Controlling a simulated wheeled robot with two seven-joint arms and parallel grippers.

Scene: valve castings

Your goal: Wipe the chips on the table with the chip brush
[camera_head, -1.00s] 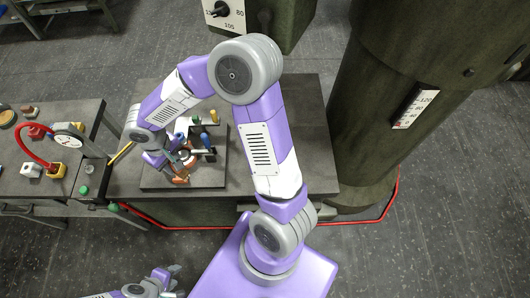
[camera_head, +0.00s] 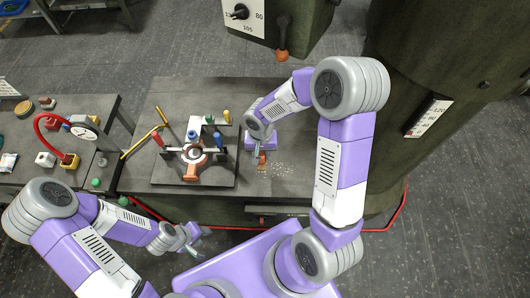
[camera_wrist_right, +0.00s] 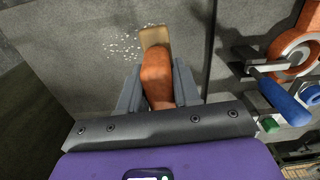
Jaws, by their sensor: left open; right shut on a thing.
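Pale chips (camera_head: 282,170) lie scattered on the dark table (camera_head: 288,190), right of the fixture plate; they also show in the right wrist view (camera_wrist_right: 118,46). My right gripper (camera_head: 260,149) is shut on the chip brush (camera_wrist_right: 156,66), which has an orange-brown handle and a tan end. In the head view the brush (camera_head: 262,159) is small, at the left edge of the chips. I cannot tell whether its tip touches the table. My left gripper (camera_head: 190,240) is open and empty in front of the table.
A fixture plate (camera_head: 165,178) carries an orange casting (camera_head: 193,154) with clamps and a blue-handled lever, left of the chips. A green machine column (camera_head: 420,60) stands at right.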

